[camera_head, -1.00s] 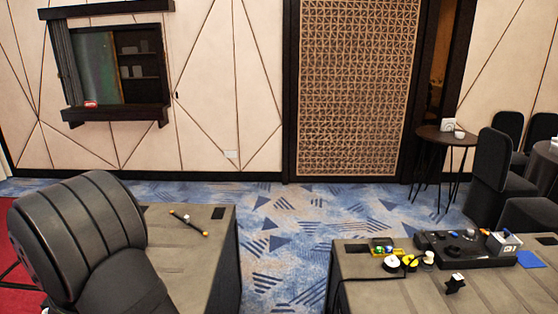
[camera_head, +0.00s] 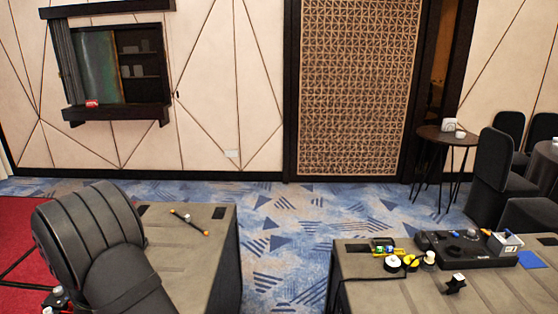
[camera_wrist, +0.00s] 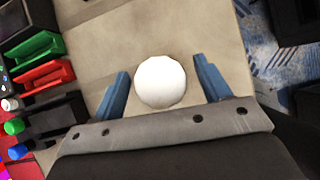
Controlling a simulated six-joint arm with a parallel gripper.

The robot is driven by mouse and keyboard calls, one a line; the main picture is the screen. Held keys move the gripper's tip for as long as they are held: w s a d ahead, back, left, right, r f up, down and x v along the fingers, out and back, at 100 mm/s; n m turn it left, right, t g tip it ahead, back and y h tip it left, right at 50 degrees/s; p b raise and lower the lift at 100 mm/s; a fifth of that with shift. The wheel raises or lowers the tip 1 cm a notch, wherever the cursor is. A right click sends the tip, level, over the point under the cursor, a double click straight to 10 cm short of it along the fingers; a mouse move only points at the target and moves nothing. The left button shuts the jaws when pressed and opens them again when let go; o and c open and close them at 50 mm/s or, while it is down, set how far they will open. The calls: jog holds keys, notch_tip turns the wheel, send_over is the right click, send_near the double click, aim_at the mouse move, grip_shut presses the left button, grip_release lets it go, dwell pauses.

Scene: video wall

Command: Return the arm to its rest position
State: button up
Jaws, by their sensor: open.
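My gripper (camera_wrist: 162,90) shows in the wrist view with its two blue fingers spread apart. A white round thing (camera_wrist: 160,82) lies in the picture between the fingers, over a beige-grey surface (camera_wrist: 170,30). A gap shows between it and each finger, and I cannot tell its height relative to them. In the head view, my dark arm (camera_head: 95,240) fills the lower left, over the left table. The gripper itself is not visible in the head view.
The left table (camera_head: 222,250) carries a thin rod (camera_head: 190,222). The right table (camera_head: 390,292) holds a black case (camera_head: 465,248), tape rolls (camera_head: 392,263) and a blue pad (camera_head: 530,259). Green (camera_wrist: 38,46) and red (camera_wrist: 45,76) bins line the wrist view's left. Carpet lies between the tables.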

notch_tip(320, 180, up, 4)
jog(key=shift+f, duration=0.1)
jog(key=w+d+r, duration=0.3)
jog(key=d+r, duration=0.4)
jog(key=d, duration=0.4)
jog(key=w+d+m+h, duration=0.3)
jog(key=w+d+m, duration=0.2)
jog(key=w+d, duration=1.35)
jog(key=w+d+m+g, duration=0.1)
jog(key=w+d, duration=0.3)
jog(key=d, duration=0.7)
jog(key=w+d+m+g+h, duration=0.1)
jog(key=w+d, duration=0.3)
jog(key=d, duration=0.7)
jog(key=shift+w+d+r+m+h, duration=0.15)
jog(key=shift+w+d+m+h, duration=0.2)
jog(key=shift+m, duration=0.35)
